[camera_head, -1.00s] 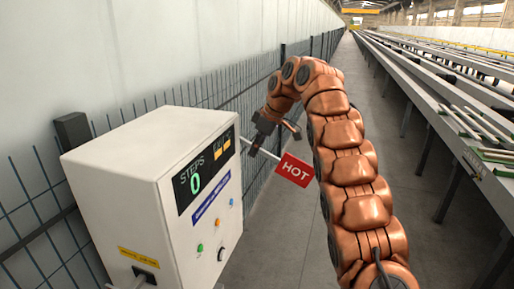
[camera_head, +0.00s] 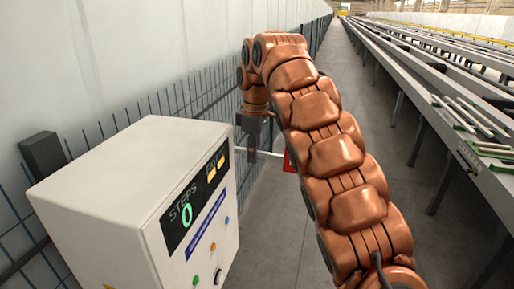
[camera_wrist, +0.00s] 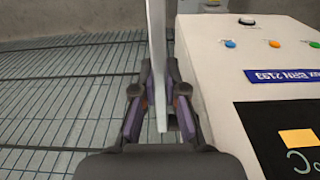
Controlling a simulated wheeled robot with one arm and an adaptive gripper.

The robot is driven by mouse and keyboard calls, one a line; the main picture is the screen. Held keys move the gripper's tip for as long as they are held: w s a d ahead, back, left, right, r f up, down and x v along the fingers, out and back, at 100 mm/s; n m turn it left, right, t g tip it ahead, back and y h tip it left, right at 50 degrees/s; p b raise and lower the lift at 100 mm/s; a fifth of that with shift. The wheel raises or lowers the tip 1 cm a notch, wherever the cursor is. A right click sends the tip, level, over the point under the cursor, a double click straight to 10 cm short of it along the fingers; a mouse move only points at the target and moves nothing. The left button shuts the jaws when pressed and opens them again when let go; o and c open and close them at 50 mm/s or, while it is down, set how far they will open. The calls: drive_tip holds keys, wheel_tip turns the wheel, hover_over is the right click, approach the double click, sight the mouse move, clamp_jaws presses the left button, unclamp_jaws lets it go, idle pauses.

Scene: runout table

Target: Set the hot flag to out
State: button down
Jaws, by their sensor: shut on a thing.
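The hot flag is a red plate (camera_head: 288,161) on a thin white rod (camera_head: 268,153) that sticks out from the far side of the control box (camera_head: 110,190). My arm hides most of the plate, and its lettering is not readable now. My gripper (camera_head: 251,152) points down at the rod, between the box and the red plate. In the wrist view, a pale bar (camera_wrist: 157,60) of the flag runs between the two fingers (camera_wrist: 160,112), which are shut on it. The box face with its buttons lies just right of the fingers there.
The box has a dark display (camera_head: 197,205) reading STEPS 0, coloured buttons and a knob. A wire mesh fence (camera_head: 150,108) runs along the wall behind it. A long runout table (camera_head: 440,135) stands at the right, with clear floor between.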

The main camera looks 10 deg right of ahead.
idle(0.4)
drive_tip(key=c, duration=1.2)
unclamp_jaws()
drive_tip(key=shift+r, duration=0.15)
drive_tip(key=s+d+r+m+t+h, duration=0.2)
drive_tip(key=s+d+r+m, duration=0.25)
drive_tip(key=r, duration=0.25)
drive_tip(key=s+f+m+g, duration=0.1)
drive_tip(key=s+f, duration=0.5)
drive_tip(key=s, duration=0.7)
drive_tip(key=s+f+m+g+y, duration=0.1)
drive_tip(key=s+f+m, duration=0.3)
drive_tip(key=s+f, duration=0.3)
drive_tip(key=s+d+f+m+g, duration=0.1)
drive_tip(key=s+f, duration=0.6)
drive_tip(key=s, duration=1.1)
drive_tip(key=shift+s+f+m+g, duration=0.2)
drive_tip(key=shift+s+m+g, duration=0.25)
drive_tip(key=shift+m, duration=0.6)
